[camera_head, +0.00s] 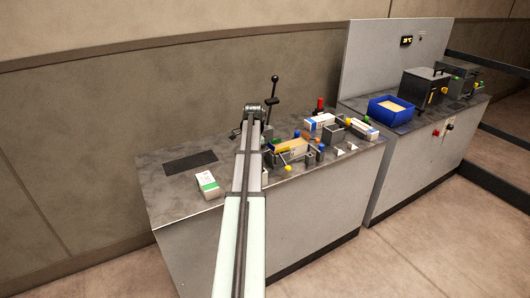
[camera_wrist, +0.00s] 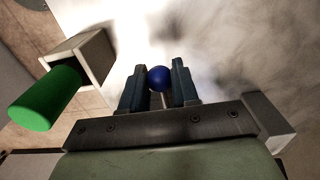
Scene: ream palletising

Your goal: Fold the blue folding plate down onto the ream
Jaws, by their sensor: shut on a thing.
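In the wrist view my gripper (camera_wrist: 158,85) has its two dark blue-grey fingers closed around a round blue knob (camera_wrist: 160,77). A thin light rod shows just below the knob. The plate's own surface cannot be made out in the wrist view. In the head view a tan ream (camera_head: 290,147) lies in the fixture on the near bench, just right of my arm. My arm hides my gripper there and part of the fixture's left side. I cannot tell from this view how far the folding plate is tilted.
A green cylindrical handle (camera_wrist: 48,97) on a pale block stands left of my fingers. On the near bench are a white-and-green pack (camera_head: 208,184), a dark flat pad (camera_head: 190,162) and another wrapped pack (camera_head: 319,122). A blue bin (camera_head: 391,110) stands on the far bench.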

